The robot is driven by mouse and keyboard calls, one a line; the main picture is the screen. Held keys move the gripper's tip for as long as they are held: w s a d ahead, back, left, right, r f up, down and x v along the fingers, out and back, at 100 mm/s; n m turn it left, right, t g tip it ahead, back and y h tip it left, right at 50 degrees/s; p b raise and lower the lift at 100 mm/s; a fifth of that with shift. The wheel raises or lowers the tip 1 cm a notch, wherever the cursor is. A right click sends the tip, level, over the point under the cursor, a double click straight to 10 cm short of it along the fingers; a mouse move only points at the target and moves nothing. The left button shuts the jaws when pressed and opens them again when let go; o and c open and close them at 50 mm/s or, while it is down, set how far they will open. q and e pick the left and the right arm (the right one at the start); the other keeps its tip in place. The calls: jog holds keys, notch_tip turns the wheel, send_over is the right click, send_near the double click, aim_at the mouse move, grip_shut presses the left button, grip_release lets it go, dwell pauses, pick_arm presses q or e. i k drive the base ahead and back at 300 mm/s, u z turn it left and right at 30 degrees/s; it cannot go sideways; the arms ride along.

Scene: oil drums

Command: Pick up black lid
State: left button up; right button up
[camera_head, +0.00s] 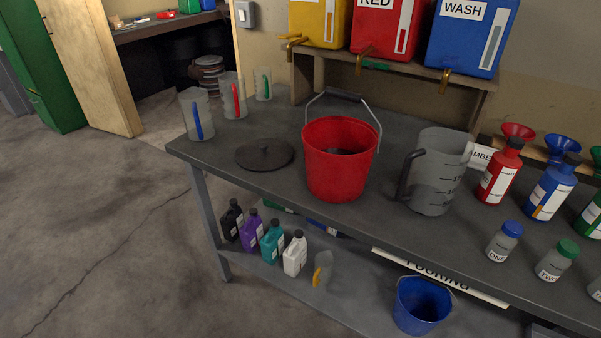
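Nothing lies on top of the lid. Neither of my grippers shows in the head view.
Clear jugs with blue (197,118), red (235,98) and green handles stand behind the lid. A large clear pitcher (436,170) and several bottles stand to the right. A rack (400,80) holds drums with taps. The bench front by the lid is clear.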

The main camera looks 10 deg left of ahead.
aim_at(263, 155)
jog(key=z, duration=0.35)
jog(key=k, duration=0.65)
jog(key=u, duration=0.75)
jog(key=i, duration=1.65)
jog(key=z, duration=0.85)
